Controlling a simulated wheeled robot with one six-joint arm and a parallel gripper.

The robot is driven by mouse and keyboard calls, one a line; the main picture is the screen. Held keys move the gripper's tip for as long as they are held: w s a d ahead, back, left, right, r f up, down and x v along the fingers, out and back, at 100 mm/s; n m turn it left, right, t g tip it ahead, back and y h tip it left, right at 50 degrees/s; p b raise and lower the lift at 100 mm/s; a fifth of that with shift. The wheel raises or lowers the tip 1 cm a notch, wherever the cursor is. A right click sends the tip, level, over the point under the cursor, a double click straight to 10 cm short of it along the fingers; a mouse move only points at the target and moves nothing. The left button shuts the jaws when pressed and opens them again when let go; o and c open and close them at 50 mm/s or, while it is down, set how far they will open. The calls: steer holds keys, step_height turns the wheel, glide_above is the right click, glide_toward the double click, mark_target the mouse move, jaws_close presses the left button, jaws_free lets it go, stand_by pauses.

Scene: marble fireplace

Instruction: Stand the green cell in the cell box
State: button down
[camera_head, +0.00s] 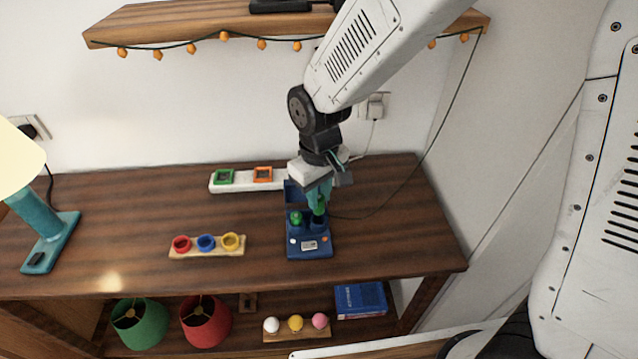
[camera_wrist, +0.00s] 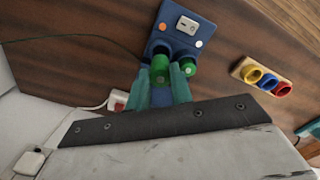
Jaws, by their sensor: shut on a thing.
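Another green cell (camera_head: 296,217) stands in the box's left side and shows beside my fingers in the wrist view (camera_wrist: 188,66).
A white strip with green and orange square frames (camera_head: 243,178) lies behind the box. A wooden holder with red, blue and yellow rings (camera_head: 207,244) lies to the left. A teal lamp (camera_head: 42,225) stands far left. A dark cable crosses the desktop at right.

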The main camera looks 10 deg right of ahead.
mark_target(319, 210)
steer(key=shift+f, duration=0.8)
steer(key=shift+f, duration=1.9)
stand_by(0.5)
steer(key=c, duration=1.2)
jaws_free()
steer(key=shift+o, duration=0.2)
step_height(319, 210, up, 8)
steer(key=shift+f, duration=0.1)
steer(key=shift+s, duration=0.1)
